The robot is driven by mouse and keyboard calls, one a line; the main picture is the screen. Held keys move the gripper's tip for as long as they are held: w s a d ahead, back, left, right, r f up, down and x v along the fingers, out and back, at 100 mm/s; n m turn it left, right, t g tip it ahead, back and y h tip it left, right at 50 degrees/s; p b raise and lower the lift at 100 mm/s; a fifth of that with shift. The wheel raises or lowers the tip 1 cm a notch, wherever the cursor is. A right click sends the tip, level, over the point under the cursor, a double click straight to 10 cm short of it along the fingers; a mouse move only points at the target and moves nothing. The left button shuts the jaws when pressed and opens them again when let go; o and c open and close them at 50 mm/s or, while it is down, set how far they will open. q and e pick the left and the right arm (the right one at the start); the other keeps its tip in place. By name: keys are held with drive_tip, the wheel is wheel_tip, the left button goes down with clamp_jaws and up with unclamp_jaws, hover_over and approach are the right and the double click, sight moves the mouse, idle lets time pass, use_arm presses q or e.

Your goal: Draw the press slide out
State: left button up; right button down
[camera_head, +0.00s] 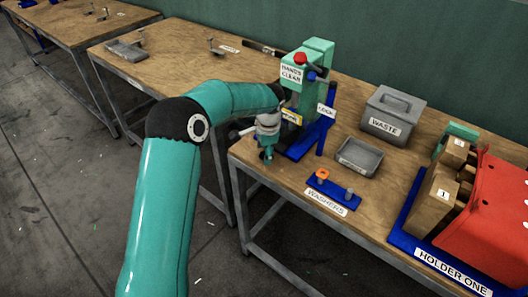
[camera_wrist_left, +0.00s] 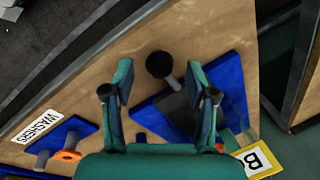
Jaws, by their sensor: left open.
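The press (camera_head: 318,58) is green on a blue base, with a red knob on top and a "HANDS CLEAR" sign. In the left wrist view, a round black knob (camera_wrist_left: 158,65) on a short grey rod sticks out from a dark block on the blue base (camera_wrist_left: 222,80); I take it for the slide's handle. My left gripper (camera_head: 267,155) is at the press's front left and hides part of it. In the left wrist view its fingers (camera_wrist_left: 155,82) are open, one each side of the knob and rod, with gaps on both sides. My right gripper is not in view.
A blue washer stand (camera_head: 330,188), a small grey tray (camera_head: 358,158) and a grey waste bin (camera_head: 392,112) stand right of the press. Holder one (camera_head: 425,250) is at far right. The table's front edge is close to the gripper. Another table (camera_head: 165,50) stands behind left.

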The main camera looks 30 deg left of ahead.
use_arm(q)
drive_tip(key=shift+w+a+f, duration=0.1)
drive_tip(key=shift+f, duration=0.65)
drive_tip(key=shift+c, duration=0.3)
clamp_jaws()
